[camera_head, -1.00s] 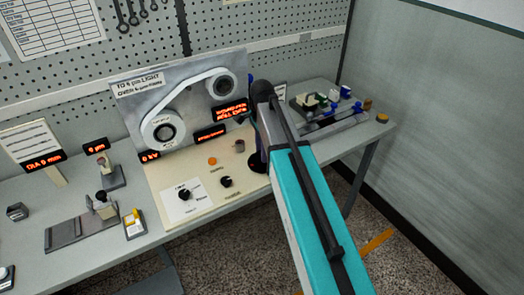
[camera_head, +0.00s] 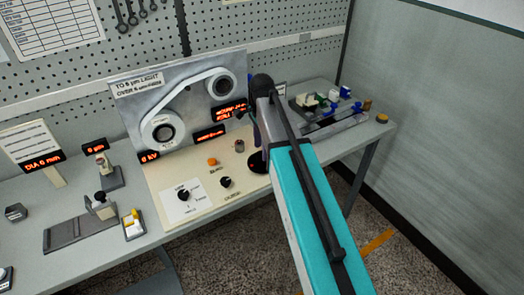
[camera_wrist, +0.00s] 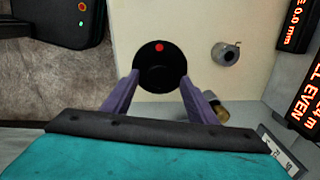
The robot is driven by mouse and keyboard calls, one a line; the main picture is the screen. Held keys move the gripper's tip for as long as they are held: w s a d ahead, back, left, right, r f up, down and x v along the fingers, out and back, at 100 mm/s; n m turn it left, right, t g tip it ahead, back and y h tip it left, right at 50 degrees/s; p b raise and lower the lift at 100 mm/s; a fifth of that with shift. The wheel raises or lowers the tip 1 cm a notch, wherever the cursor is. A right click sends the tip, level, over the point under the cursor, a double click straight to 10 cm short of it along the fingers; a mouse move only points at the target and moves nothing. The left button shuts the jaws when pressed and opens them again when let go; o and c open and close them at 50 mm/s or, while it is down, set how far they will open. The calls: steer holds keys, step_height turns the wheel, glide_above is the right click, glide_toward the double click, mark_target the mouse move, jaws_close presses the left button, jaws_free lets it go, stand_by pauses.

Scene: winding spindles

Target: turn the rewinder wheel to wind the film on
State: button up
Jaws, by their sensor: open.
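The rewinder wheel appears to be the black disc with a red dot (camera_wrist: 160,62) on the cream panel. In the head view this wheel (camera_head: 259,164) is at the panel's right edge, partly covered by my arm. My gripper (camera_wrist: 160,76) is open, its two purple fingers apart on either side of the wheel's near part. Whether they touch it cannot be told. In the head view the gripper (camera_head: 256,135) is mostly hidden by my arm. The pale film runs between a large lower reel (camera_head: 163,132) and a smaller upper reel (camera_head: 221,86) on the upright grey plate.
A small grey knob (camera_wrist: 227,53) stands right of the wheel in the wrist view, with a brass-coloured cylinder (camera_wrist: 216,112) near the right finger. Lit displays (camera_head: 210,134) are on the upright plate. A tray of small parts (camera_head: 328,112) lies at the bench's right.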

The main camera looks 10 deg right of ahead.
step_height(320, 180, up, 12)
steer(key=b, duration=0.2)
steer(key=shift+b, duration=0.3)
stand_by(0.3)
steer(key=shift+s+f, duration=0.1)
stand_by(1.5)
